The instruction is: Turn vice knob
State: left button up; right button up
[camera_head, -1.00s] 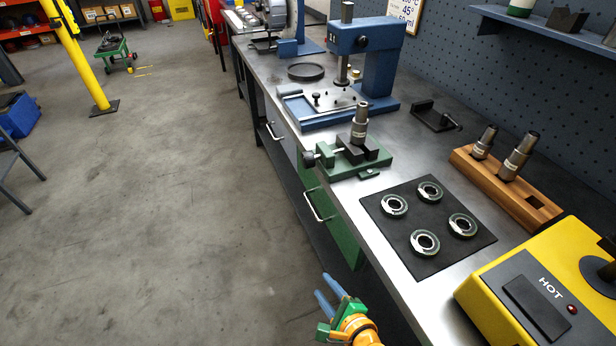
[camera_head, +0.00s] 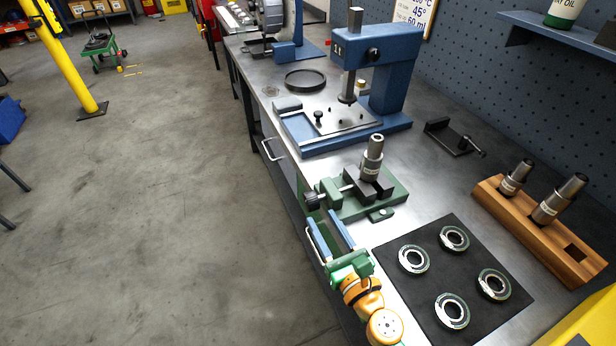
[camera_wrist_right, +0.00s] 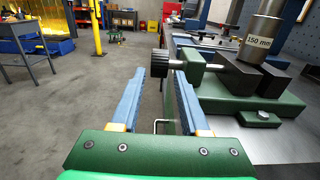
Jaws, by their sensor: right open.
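The green vice (camera_head: 372,198) stands on the bench with a metal cylinder (camera_head: 373,155) upright between its dark jaws. Its black knob (camera_head: 313,200) sticks out to the left, past the bench edge side. In the right wrist view the knob (camera_wrist_right: 157,63) is ahead, between and beyond the fingertips, nearer the right finger. The cylinder there carries a "150 mm" label. My right gripper (camera_head: 328,224) is open and empty, with its blue fingers pointing at the knob from the near side, apart from it. My left gripper is not in view.
A black mat (camera_head: 425,290) with several metal rings lies nearer on the bench. A blue press (camera_head: 385,85) stands behind the vice. A drawer handle (camera_head: 272,150) juts from the bench front.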

aim_at(315, 209)
jog(key=shift+w, duration=0.4)
jog(key=shift+w+a+r, duration=0.1)
jog(key=shift+w+a, duration=0.05)
jog(key=shift+w, duration=0.15)
jog(key=x, duration=0.5)
jog(key=shift+a+r, duration=0.1)
jog(key=shift+a, duration=0.1)
jog(key=shift+w, duration=0.3)
jog(key=shift+s, duration=0.15)
jog(key=shift+c, duration=1.3)
grip_shut()
jog(key=f+t+b, duration=0.1)
jog(key=t+b, duration=0.1)
jog(key=b, duration=0.7)
jog(key=shift+y, duration=0.4)
jog(key=shift+s+r+b, duration=0.1)
jog(key=shift+b, duration=0.4)
jog(key=shift+r+t, duration=0.2)
jog(key=shift+t, duration=0.1)
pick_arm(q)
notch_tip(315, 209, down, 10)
pick_arm(e)
jog(key=shift+r, duration=0.15)
